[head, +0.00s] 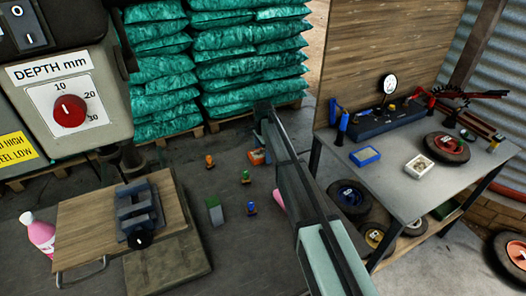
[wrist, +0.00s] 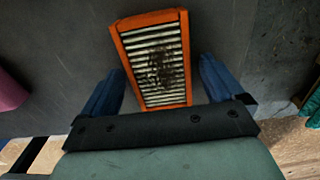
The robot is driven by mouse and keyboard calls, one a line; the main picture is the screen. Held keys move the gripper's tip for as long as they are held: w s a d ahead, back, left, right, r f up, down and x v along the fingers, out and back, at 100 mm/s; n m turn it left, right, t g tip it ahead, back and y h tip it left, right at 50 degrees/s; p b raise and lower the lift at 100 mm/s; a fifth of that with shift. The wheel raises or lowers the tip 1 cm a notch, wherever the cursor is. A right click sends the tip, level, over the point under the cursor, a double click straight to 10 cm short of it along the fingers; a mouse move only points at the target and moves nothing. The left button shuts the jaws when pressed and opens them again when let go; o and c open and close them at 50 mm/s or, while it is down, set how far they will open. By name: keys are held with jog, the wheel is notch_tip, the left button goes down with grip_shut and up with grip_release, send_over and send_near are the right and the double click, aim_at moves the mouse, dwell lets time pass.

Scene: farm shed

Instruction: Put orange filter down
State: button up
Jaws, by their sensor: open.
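The orange filter (wrist: 155,60) has an orange frame and pale pleats with a dark dirty patch in the middle. It appears to lie on the dark grey surface, slightly tilted in the wrist view. My gripper (wrist: 161,72) is open, with its blue fingers on either side of the filter's near part. A gap shows on both sides. In the head view the filter (head: 257,157) is a small orange and pale shape beside the end of my arm, which partly hides it.
Small orange, green and blue pieces (head: 210,161) stand on the dark surface to the left. A wooden board with a vise (head: 138,212) is at lower left. A grey workbench (head: 400,185) stands right, with tyres below. Green sacks (head: 245,55) are stacked behind.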

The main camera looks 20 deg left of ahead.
aim_at(263, 152)
notch_tip(263, 152, up, 12)
jog(key=shift+r, duration=0.15)
dwell(0.6)
